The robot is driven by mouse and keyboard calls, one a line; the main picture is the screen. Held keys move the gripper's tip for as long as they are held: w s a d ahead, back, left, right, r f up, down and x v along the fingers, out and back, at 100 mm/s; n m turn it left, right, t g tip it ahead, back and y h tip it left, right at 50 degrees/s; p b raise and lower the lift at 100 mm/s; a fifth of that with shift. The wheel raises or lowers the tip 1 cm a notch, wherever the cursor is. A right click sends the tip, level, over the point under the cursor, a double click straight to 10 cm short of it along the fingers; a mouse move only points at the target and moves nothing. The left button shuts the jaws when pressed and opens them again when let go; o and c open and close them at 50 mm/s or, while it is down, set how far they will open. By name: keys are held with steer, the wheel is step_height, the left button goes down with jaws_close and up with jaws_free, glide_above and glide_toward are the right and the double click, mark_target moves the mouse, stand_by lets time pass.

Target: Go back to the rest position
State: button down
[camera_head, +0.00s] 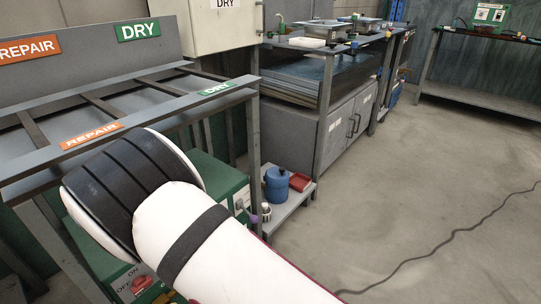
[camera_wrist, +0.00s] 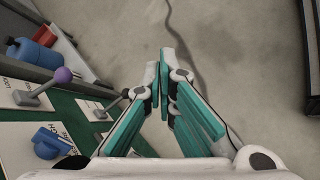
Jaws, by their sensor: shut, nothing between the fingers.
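My gripper (camera_wrist: 168,65) shows in the wrist view with its teal fingers together at the tips and nothing between them. It hangs over bare grey floor, just right of a green panel (camera_wrist: 82,140). That panel carries a lever with a purple knob (camera_wrist: 63,75) and a blue knob (camera_wrist: 48,142). In the head view my white arm covers the lower middle, and my gripper is hidden there. The green control box (camera_head: 215,176) shows partly behind my arm, beside a rack (camera_head: 150,108) with REPAIR and DRY labels.
A grey bench with sinks (camera_head: 325,48) stands behind. A cable (camera_head: 440,243) crosses the floor. The floor (camera_head: 430,170) at the right is otherwise open.

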steer(key=s+d+r+m+g+y, duration=0.2)
steer(key=d+r+m, duration=0.2)
steer(key=d+r, duration=0.5)
steer(key=s+d+r+m+g+y, duration=0.15)
steer(key=d+r+m, duration=0.3)
steer(key=r, duration=0.75)
steer(key=s+d+r+m+g+y, duration=0.15)
steer(key=s+d+r+m, duration=0.25)
steer(key=s+d+r, duration=0.55)
steer(key=s+d+r+m+t+y, duration=0.1)
steer(key=s+d+m+y, duration=0.15)
steer(key=s, duration=0.65)
steer(key=s+d+r+m+t+y, duration=0.15)
steer(key=s+m, duration=0.25)
steer(key=s, duration=0.5)
step_height(320, 180, up, 33)
steer(key=t+p, duration=0.3)
steer(key=p, duration=2.8)
steer(key=shift+w+d+n+p, duration=0.15)
steer(key=shift+d+n+p, duration=0.15)
steer(key=shift+n, duration=0.1)
